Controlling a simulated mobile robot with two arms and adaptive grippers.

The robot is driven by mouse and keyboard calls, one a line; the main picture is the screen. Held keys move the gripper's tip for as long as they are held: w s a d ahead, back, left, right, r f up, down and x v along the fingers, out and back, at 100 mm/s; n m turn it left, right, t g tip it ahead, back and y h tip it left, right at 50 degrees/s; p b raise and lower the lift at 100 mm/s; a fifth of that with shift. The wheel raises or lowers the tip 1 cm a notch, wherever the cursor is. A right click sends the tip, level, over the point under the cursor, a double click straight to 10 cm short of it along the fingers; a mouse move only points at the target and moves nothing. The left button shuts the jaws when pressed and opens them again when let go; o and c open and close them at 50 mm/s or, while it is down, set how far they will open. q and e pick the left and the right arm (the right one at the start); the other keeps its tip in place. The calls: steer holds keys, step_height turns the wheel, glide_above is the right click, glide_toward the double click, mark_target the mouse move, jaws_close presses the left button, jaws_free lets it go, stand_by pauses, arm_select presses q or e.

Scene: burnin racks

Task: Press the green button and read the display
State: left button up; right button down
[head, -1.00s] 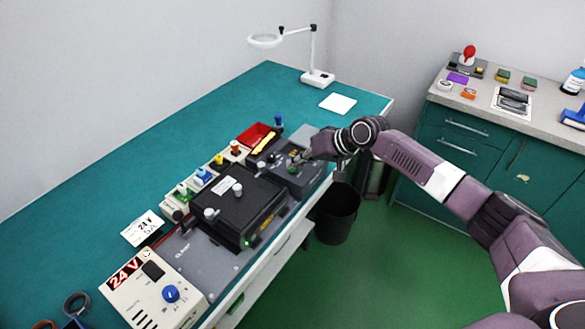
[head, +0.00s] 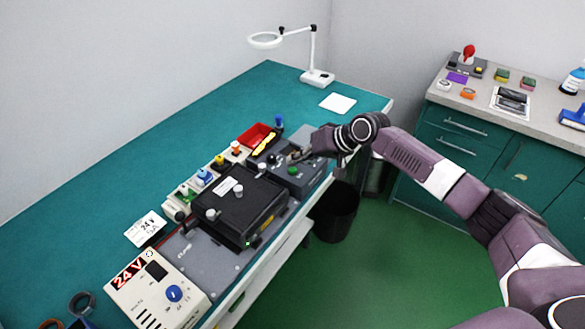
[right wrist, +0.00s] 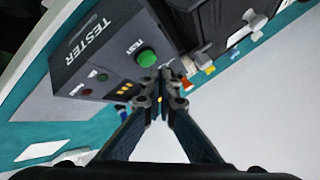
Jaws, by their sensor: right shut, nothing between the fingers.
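The dark grey tester (right wrist: 95,60) fills the upper left of the right wrist view, with the words TESTER and TEST on its face. Its round green button (right wrist: 147,58) stands beside the TEST label. Small yellow marks (right wrist: 124,88) show near the fingers, partly hidden; I cannot read them. A red spot (right wrist: 87,92) sits near the far edge. My right gripper (right wrist: 160,82) is shut and empty, its tips close to the green button; contact cannot be told. In the head view the green button (head: 292,170) shows just below the right gripper (head: 298,157). My left gripper is out of view.
A black lidded box (head: 238,205) stands left of the tester. A cream 24 V supply (head: 155,295) is at the front left. A red tray (head: 256,135) and several coloured parts line the back.

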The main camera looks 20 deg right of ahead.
mark_target(295, 170)
steer(key=shift+r+p, duration=2.15)
steer(key=shift+r, duration=0.4)
steer(key=shift+f, duration=0.1)
